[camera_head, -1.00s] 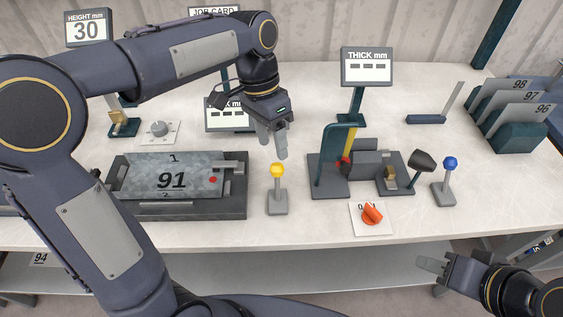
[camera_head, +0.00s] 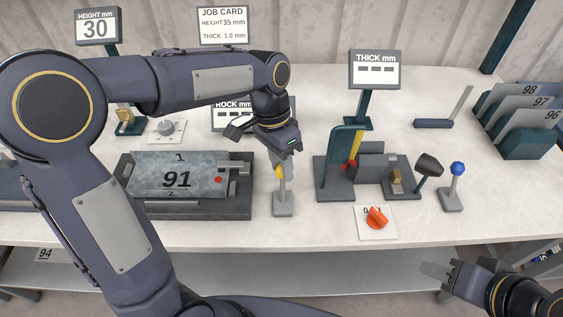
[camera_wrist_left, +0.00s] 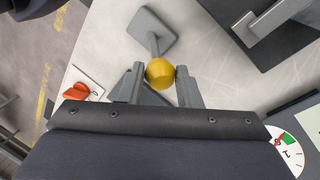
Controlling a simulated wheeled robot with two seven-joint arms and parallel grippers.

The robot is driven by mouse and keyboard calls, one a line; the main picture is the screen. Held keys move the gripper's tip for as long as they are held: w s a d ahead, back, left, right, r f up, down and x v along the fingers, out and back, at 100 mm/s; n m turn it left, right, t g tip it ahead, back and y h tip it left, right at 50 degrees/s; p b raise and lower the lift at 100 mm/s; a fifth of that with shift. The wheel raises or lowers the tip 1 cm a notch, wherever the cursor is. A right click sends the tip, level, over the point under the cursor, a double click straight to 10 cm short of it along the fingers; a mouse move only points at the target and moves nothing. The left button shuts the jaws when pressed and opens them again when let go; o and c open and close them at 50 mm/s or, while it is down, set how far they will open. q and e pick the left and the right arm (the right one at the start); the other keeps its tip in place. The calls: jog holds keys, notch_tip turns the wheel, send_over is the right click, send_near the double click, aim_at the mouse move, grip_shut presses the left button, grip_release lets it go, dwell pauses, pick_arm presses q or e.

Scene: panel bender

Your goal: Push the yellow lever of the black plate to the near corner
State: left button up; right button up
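The yellow lever is a yellow ball knob (camera_wrist_left: 160,72) on a thin grey stem, rising from a small grey base (camera_head: 283,205). It stands just right of the black plate (camera_head: 200,208), which holds a grey sheet marked 91 (camera_head: 176,179). My left gripper (camera_head: 280,165) is lowered over the knob from above and partly hides it in the head view. In the left wrist view its two fingers (camera_wrist_left: 160,80) stand apart on either side of the knob, with narrow gaps; contact is unclear. My right gripper (camera_head: 438,272) is in front of the table, away from everything; its finger opening is unclear.
A thickness gauge (camera_head: 333,180) stands to the right, with a blue-knobbed lever (camera_head: 457,169) beyond it. An orange rotary knob (camera_head: 377,218) sits near the front edge. A grey dial (camera_head: 167,128) is behind the black plate. Numbered sheets stand in a rack (camera_head: 530,145) at far right.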

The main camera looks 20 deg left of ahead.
pick_arm(q)
grip_shut()
jog(key=shift+s+d+r+t+b, duration=0.15)
jog(key=shift+s+t+b, duration=0.35)
jog(key=shift+t+b, duration=0.25)
jog(key=s+t+y+b, duration=0.1)
jog(key=s+t+b, duration=0.1)
jog(key=t+b, duration=0.1)
jog(key=s+d+t+y+b, duration=0.1)
jog(key=s+t+b, duration=0.2)
jog(key=b, duration=0.2)
jog(key=s+d+t+b, duration=0.1)
jog(key=s+t+b, duration=0.1)
jog(key=b, duration=0.3)
jog(key=shift+s+f+m+t+y, duration=0.15)
jog(key=shift+f+m+t+y, duration=0.2)
jog(key=shift+m+t+y, duration=0.1)
jog(key=shift+s+d+f+b, duration=0.1)
jog(key=shift+s+b, duration=0.15)
jog(key=shift+b, duration=0.1)
jog(key=shift+s+d+f, duration=0.1)
jog(key=shift+s, duration=0.1)
jog(key=shift+f, duration=0.1)
